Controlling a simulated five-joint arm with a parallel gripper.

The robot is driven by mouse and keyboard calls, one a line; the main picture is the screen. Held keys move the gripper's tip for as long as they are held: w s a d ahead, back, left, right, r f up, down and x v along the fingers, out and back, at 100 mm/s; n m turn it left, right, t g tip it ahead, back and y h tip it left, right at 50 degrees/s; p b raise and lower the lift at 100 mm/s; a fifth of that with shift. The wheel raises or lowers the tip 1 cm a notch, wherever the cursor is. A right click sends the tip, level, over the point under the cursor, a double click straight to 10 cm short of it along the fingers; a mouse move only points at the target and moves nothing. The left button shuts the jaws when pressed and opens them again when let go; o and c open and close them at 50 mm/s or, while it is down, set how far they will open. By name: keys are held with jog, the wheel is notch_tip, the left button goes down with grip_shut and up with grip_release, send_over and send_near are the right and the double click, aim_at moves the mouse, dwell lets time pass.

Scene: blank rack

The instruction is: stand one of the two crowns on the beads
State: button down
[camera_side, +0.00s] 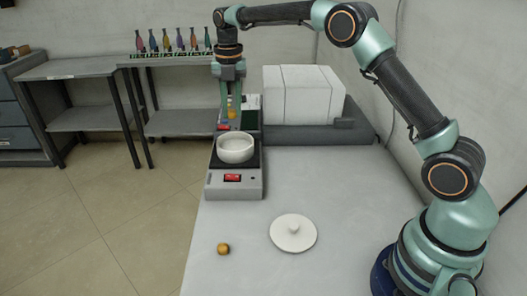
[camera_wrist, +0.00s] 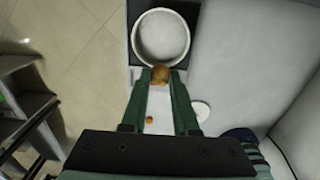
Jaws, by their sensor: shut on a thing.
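My gripper (camera_side: 231,112) points down and is shut on a small golden-brown crown (camera_wrist: 160,75), held in the air above the level of the white bowl. In the wrist view this crown overlaps the near rim of the bowl (camera_wrist: 162,37). The bowl (camera_side: 236,148) stands upright on a scale (camera_side: 235,188). Its inside looks pale and smooth; single beads cannot be made out. The other crown (camera_side: 223,249) lies on the table at the front left and also shows in the wrist view (camera_wrist: 149,119).
A white round lid (camera_side: 293,232) with a knob lies on the table, right of the loose crown. A second device with a red display stands behind the scale. White boxes (camera_side: 300,95) stand at the back right. Coloured bottles (camera_side: 180,42) stand on a far bench.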

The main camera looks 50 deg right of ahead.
notch_tip(320, 180, down, 11)
jog(key=shift+f, duration=0.15)
jog(key=shift+f, duration=0.1)
dwell(0.4)
jog(key=c, duration=0.7)
grip_release()
